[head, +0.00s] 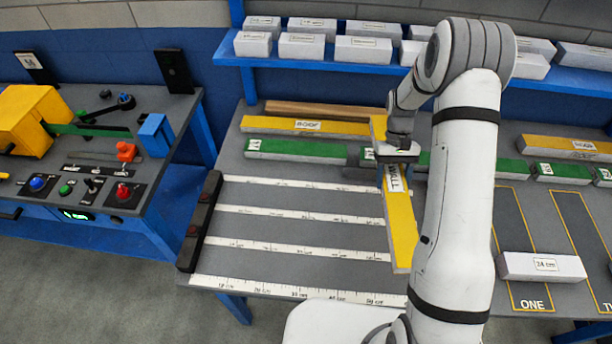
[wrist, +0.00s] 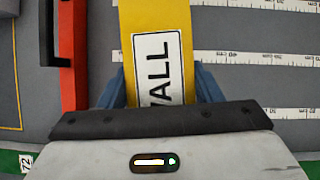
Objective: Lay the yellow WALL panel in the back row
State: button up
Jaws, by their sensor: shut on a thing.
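The yellow WALL panel (head: 402,225) is a long flat strip with a white label, held near its label and pointing front to back across the ruled rows. My gripper (head: 395,158) is shut on it. The wrist view shows the panel (wrist: 158,20) between the blue fingers of my gripper (wrist: 160,88), its label partly covered by the gripper body. The ruled board has several white scale strips; the back strip (head: 290,184) has bare grey surface in front of it. Whether the panel touches the board is unclear.
A yellow panel (head: 330,127) and a green panel (head: 300,150) lie behind the rows. A dark stop rail (head: 200,220) edges the left. A red-and-black part (wrist: 72,60) stands beside the panel in the wrist view. White blocks fill the shelf; a 24 cm block (head: 540,267) lies right.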

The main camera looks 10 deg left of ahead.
jog(key=a+f+n+t+h+b, duration=0.2)
jog(key=a+n+t+h+b, duration=0.15)
jog(key=a+n, duration=0.7)
jog(key=a+f+n+t+h+b, duration=0.25)
jog(key=a+n+b, duration=0.35)
jog(key=a, duration=0.7)
jog(key=shift+n+y, duration=0.25)
jog(key=shift+y, duration=0.15)
jog(key=shift+s+d+f+b, duration=0.1)
jog(key=shift+f+b, duration=0.85)
jog(key=shift+f, duration=0.8)
jog(key=shift+s+f+b, duration=0.1)
jog(key=shift+f+b, duration=0.85)
jog(key=shift+f, duration=0.8)
jog(key=shift+f+b, duration=0.35)
jog(key=shift+f, duration=0.2)
jog(key=o, duration=1.2)
jog(key=shift+r, duration=0.1)
